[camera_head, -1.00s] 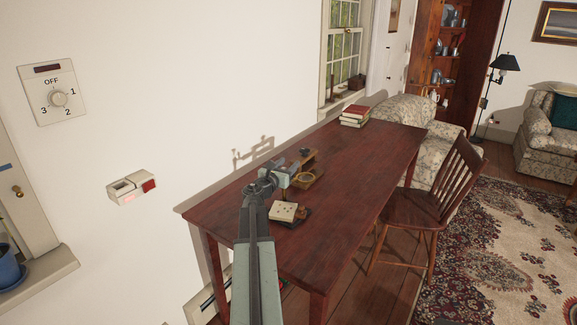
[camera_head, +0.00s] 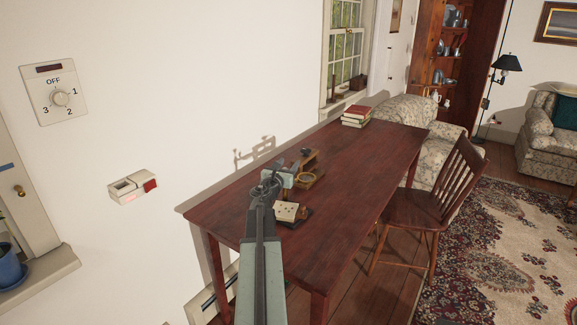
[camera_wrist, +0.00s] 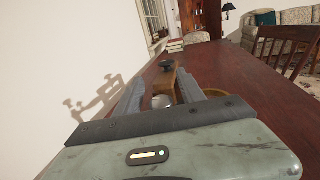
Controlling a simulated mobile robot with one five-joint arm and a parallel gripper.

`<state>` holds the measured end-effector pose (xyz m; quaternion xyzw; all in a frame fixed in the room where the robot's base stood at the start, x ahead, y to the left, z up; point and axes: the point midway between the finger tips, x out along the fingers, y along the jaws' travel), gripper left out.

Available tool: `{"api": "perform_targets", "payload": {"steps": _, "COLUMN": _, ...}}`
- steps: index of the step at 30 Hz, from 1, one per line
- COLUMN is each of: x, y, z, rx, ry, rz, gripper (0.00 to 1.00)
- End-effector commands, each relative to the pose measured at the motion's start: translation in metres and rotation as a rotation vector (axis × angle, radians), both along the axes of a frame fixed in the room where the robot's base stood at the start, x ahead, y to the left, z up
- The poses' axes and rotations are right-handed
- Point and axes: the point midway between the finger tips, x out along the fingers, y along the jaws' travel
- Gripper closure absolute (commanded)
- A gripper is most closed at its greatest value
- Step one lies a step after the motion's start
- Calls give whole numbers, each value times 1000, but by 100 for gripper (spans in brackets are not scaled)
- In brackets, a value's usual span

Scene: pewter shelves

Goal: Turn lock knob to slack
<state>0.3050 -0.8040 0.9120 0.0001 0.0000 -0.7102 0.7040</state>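A small wooden stand (camera_head: 311,169) is on the red-brown table (camera_head: 370,165), with a black knob (camera_head: 305,151) on top and a brass ring (camera_head: 306,177) at its near side. In the wrist view the black knob (camera_wrist: 166,66) shows beyond my fingertips, above the wooden part (camera_wrist: 166,84). I cannot read any setting on it. My gripper (camera_head: 277,179) is over the table just short of the stand. In the wrist view its fingers (camera_wrist: 163,92) are apart, with a small silvery round part (camera_wrist: 161,101) visible between them. I cannot tell whether they touch it.
A pale box with dark dots (camera_head: 286,211) sits on a dark tray below my gripper. Books (camera_head: 357,115) lie at the table's far end. A chair (camera_head: 425,205) stands at the right side. A wall dial (camera_head: 60,99) and a small red-ended box (camera_head: 132,186) are at left.

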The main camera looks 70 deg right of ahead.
Motion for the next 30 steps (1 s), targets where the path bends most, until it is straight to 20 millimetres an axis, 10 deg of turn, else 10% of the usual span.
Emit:
{"api": "perform_targets", "payload": {"steps": 10, "x": -1, "y": 9, "z": 0, "rx": 0, "ry": 0, "rz": -1, "gripper": 54}}
{"api": "perform_targets", "payload": {"steps": 21, "x": -1, "y": 75, "z": 0, "rx": 0, "ry": 0, "rz": 0, "gripper": 54}}
{"api": "perform_targets", "payload": {"steps": 30, "x": 0, "y": 78, "z": 0, "rx": 0, "ry": 0, "rz": -2, "gripper": 54}}
